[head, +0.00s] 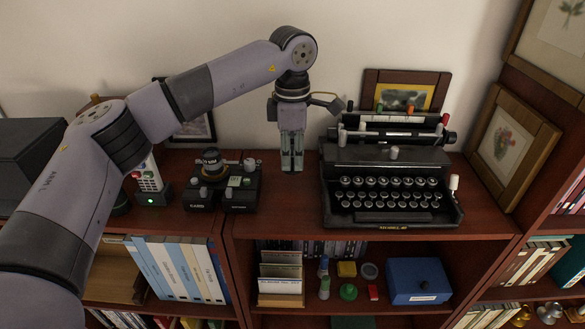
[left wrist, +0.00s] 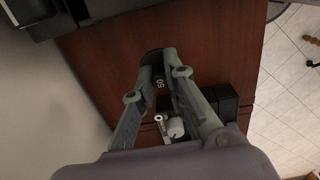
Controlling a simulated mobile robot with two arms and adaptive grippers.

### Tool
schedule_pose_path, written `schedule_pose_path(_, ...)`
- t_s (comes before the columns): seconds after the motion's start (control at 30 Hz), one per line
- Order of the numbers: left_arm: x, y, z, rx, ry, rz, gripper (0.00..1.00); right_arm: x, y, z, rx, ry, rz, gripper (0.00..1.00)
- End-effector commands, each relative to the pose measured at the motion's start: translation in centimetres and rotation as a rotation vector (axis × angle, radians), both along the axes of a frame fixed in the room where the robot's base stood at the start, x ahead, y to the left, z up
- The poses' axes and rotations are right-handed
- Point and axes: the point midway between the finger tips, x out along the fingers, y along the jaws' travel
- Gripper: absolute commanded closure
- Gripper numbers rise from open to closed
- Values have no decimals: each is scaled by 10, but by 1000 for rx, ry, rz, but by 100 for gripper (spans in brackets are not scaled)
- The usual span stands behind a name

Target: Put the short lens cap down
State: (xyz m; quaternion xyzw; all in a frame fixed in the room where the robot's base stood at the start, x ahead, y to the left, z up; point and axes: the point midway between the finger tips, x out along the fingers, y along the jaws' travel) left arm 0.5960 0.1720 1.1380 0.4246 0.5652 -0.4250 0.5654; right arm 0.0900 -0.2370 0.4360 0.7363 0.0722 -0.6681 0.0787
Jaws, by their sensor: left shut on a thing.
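My left gripper (head: 291,168) points straight down over the reddish-brown shelf top (head: 285,205), between the typewriter and the black devices. In the left wrist view its fingers (left wrist: 160,62) are closed on the short lens cap (left wrist: 152,57), a small dark round piece, with pale marks like "50" just below it. The cap is mostly hidden by the fingers. In the head view I cannot make the cap out, nor tell whether it touches the wood. My right gripper is in neither view.
A black typewriter (head: 390,185) stands to the right of the gripper. Black devices with knobs (head: 240,195) stand to the left, beside a remote in a stand (head: 148,183). A framed picture (head: 405,88) leans behind the typewriter. Bare wood lies in front of the gripper.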

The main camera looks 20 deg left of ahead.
Motion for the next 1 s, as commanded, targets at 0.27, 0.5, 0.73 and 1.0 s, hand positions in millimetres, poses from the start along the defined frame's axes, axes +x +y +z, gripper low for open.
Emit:
schedule_pose_path(0.27,-1,0,-35,1,3,-1,100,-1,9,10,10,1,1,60)
schedule_pose_path(0.5,0,0,-42,0,-1,0,100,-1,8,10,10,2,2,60)
schedule_pose_path(0.73,0,0,-45,0,0,-1,86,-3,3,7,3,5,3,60)
schedule_pose_path(1.0,0,0,-46,0,1,-1,68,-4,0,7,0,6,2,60)
